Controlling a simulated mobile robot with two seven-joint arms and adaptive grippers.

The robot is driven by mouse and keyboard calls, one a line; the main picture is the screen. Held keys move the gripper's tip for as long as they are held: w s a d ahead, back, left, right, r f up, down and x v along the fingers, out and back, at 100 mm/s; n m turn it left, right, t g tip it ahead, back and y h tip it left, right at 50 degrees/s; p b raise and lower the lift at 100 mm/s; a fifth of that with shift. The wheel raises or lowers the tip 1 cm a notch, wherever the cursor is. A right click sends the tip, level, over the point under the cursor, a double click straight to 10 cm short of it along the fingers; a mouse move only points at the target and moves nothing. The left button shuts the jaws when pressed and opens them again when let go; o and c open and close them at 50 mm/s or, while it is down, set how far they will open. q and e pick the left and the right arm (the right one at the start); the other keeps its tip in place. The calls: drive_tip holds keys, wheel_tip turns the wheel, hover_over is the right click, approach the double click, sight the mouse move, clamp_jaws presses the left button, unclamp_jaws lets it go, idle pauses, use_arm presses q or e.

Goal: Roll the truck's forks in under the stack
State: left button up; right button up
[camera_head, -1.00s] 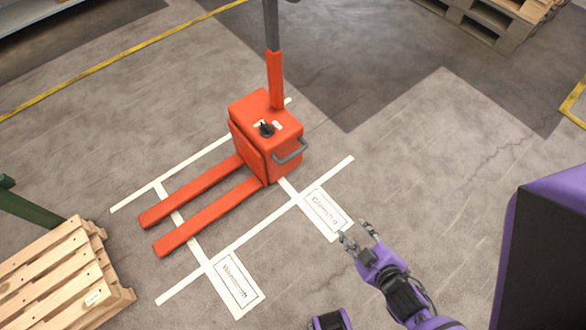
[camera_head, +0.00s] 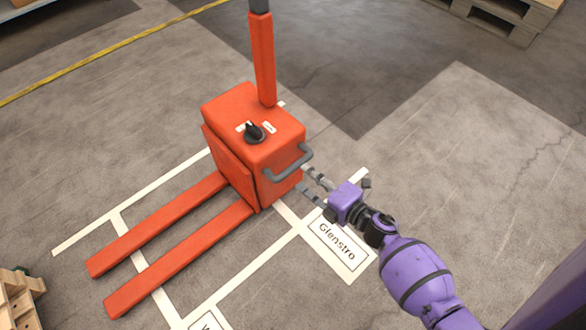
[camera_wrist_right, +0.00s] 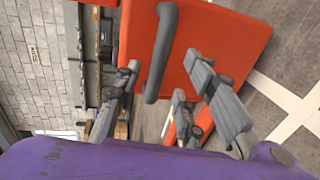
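The orange pallet truck (camera_head: 245,125) stands on the floor with its two forks (camera_head: 165,240) pointing to the lower left. A grey bar handle (camera_head: 289,164) sticks out from its body's right side; it also shows in the right wrist view (camera_wrist_right: 163,50). My right gripper (camera_head: 312,183) is open close to this handle, its fingers apart and nothing between them. In the wrist view the handle lies just beyond the fingers (camera_wrist_right: 165,100). The stack of wooden pallets (camera_head: 18,298) shows only by a corner at the lower left. My left gripper is not in view.
White floor lines (camera_head: 135,260) frame the truck, with a label reading "Glenstro" (camera_head: 338,242) beside it. Another pallet stack (camera_head: 507,18) stands at the top right. A yellow line (camera_head: 110,50) crosses the back. The floor around the truck is clear.

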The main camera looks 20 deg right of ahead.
sight(297, 168)
drive_tip(key=b+x, duration=0.1)
drive_tip(key=x, duration=0.5)
drive_tip(key=shift+w+a+b, duration=0.15)
drive_tip(key=shift+w+b, duration=0.15)
drive_tip(key=shift+b, duration=0.05)
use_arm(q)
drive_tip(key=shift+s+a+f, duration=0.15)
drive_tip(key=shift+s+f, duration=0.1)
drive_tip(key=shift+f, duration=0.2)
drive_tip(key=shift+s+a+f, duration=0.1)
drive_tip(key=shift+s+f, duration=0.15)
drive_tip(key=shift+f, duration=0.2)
use_arm(e)
drive_tip(key=shift+w, duration=0.1)
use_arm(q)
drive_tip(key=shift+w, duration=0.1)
use_arm(e)
clamp_jaws()
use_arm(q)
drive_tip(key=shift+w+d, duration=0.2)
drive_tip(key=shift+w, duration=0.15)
